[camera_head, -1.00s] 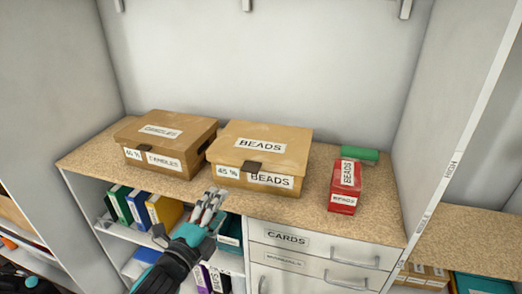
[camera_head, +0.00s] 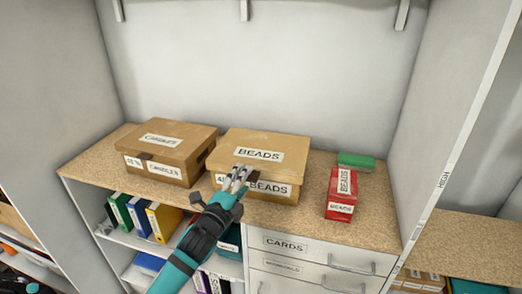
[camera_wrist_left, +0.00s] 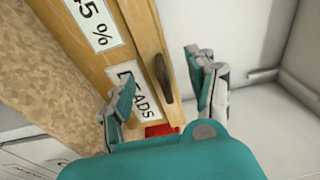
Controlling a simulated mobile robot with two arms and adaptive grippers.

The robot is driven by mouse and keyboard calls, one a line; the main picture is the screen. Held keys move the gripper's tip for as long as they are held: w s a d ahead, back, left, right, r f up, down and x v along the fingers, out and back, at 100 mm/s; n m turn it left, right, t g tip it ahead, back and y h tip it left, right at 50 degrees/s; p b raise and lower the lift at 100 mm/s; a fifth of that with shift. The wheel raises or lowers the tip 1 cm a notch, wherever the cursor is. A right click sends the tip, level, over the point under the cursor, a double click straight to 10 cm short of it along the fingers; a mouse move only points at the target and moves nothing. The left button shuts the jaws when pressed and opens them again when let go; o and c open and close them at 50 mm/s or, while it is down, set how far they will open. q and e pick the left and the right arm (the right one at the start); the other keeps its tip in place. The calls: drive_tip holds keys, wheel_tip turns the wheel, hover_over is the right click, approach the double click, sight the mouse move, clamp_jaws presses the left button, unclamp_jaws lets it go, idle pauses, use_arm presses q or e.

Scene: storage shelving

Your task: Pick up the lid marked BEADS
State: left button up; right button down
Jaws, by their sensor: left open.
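The tan lid marked BEADS (camera_head: 290,147) sits on a tan box (camera_head: 285,199) on the shelf, in the middle of the head view. The box front also carries a BEADS label. My left gripper (camera_head: 239,178) is open in front of the lid's front edge and hides part of the box front. In the left wrist view, the fingers of my left gripper (camera_wrist_left: 160,85) stand apart, with the lid's dark brown tab (camera_wrist_left: 164,78) showing between them. I cannot tell whether they touch it. My right gripper is not in view.
A similar CANDLES box (camera_head: 190,154) stands close on the left. A red BEADS box (camera_head: 341,190) and a green item (camera_head: 356,161) stand on the right. The shelf top (camera_head: 305,213) is bare between the middle box and the red box. Drawers (camera_head: 300,258) and binders are below.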

sight(260, 156)
use_arm(q)
drive_tip(key=x, duration=0.4)
drive_tip(key=shift+w+f+p, duration=0.15)
drive_tip(key=shift+p, duration=0.15)
clamp_jaws()
